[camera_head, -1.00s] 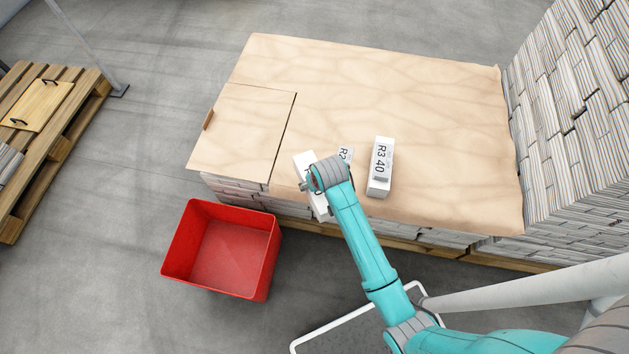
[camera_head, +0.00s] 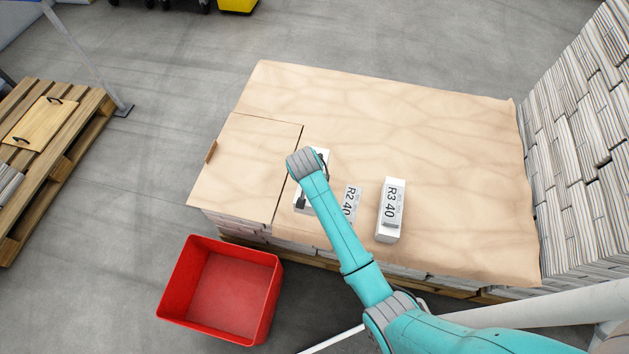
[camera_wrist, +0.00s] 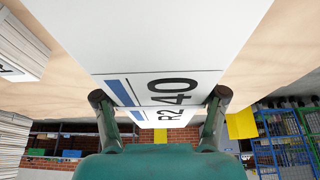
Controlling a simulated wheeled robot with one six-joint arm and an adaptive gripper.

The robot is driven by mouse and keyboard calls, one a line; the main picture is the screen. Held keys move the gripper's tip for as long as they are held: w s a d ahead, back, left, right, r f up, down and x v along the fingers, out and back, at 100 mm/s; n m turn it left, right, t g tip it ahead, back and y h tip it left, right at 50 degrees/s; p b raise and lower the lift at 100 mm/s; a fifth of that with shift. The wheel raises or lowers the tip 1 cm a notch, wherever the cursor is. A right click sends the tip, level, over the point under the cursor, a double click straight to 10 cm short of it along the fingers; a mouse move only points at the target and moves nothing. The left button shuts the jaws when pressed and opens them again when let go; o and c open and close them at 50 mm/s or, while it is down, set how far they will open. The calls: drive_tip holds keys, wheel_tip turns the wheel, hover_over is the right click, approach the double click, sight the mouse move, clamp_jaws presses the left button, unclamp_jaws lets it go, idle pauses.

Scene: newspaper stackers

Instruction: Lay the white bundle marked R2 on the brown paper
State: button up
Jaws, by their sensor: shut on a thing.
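My gripper (camera_wrist: 160,95) is shut on a white bundle (camera_wrist: 150,35), whose label reads R2 40 beside a blue bar in the wrist view. In the head view the held bundle (camera_head: 325,156) shows on either side of my wrist, over the left-middle of the brown paper (camera_head: 420,130). My arm hides much of it, and I cannot tell whether it touches the paper. A flat, pale patch marked R2 40 (camera_head: 351,202) lies on the paper to its right, partly behind my arm.
A white bundle marked R3 40 (camera_head: 391,210) lies right of the patch. A separate brown sheet (camera_head: 245,165) covers the stack's left end. A red bin (camera_head: 225,290) stands on the floor in front. Newspaper stacks (camera_head: 580,150) rise at right. The paper's back half is clear.

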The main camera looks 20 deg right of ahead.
drive_tip(key=shift+a+r, duration=0.1)
drive_tip(key=shift+r, duration=0.05)
drive_tip(key=shift+f, duration=3.9)
drive_tip(key=shift+f, duration=0.55)
drive_tip(key=o, duration=1.8)
drive_tip(key=shift+o, duration=0.5)
drive_tip(key=shift+s+f, duration=0.1)
drive_tip(key=shift+f, duration=0.05)
drive_tip(key=v, duration=1.2)
